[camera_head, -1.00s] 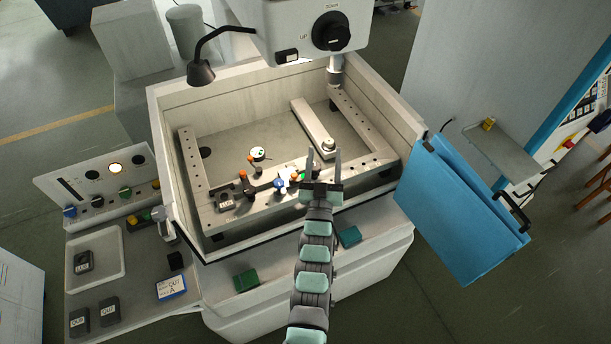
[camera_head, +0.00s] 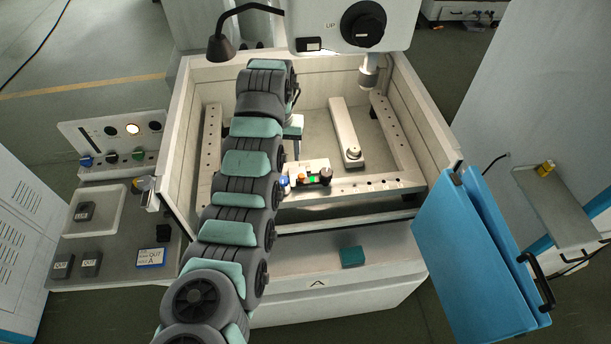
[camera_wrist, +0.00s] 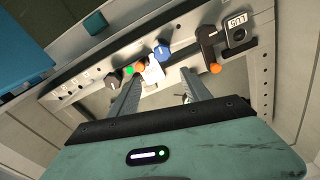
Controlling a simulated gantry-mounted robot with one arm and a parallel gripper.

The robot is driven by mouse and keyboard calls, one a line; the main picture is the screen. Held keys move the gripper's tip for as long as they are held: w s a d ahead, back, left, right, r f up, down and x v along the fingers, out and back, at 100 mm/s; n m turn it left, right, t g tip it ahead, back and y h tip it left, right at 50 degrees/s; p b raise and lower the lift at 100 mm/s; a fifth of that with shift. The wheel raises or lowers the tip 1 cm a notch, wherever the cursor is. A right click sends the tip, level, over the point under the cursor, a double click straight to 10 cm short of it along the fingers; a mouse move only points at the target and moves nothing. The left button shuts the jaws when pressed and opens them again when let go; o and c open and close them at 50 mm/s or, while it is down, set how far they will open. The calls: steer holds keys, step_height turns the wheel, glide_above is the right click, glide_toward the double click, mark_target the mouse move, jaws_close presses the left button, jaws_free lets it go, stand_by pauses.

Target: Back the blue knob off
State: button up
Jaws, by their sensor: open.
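The blue knob (camera_wrist: 162,52) sits on the pale clamp rail in the wrist view, just beyond my fingertips and roughly between their lines. In the head view a blue knob (camera_head: 284,182) shows partly beside my arm, on the front rail of the tank. My gripper (camera_wrist: 160,77) is open, its two fingers spread and empty, with the tips short of the knob. A small white block (camera_wrist: 154,73) lies between the fingers, below the knob. In the head view my arm hides most of the gripper.
An orange knob (camera_wrist: 139,66) and a dark knob (camera_wrist: 111,79) stand left of the blue knob; a black lever (camera_wrist: 207,40) and a small display gauge (camera_wrist: 238,32) stand right. The tank walls (camera_head: 190,130) surround the work area. A blue door (camera_head: 470,240) hangs open at right.

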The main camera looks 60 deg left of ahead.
mark_target(283, 179)
steer(key=f, duration=0.3)
steer(key=s+f, duration=0.1)
steer(key=f, duration=0.6)
steer(key=shift+s+d+p, duration=0.15)
steer(key=shift+d+p, duration=0.05)
steer(key=shift+p, duration=0.2)
steer(key=shift+c, duration=0.3)
jaws_close()
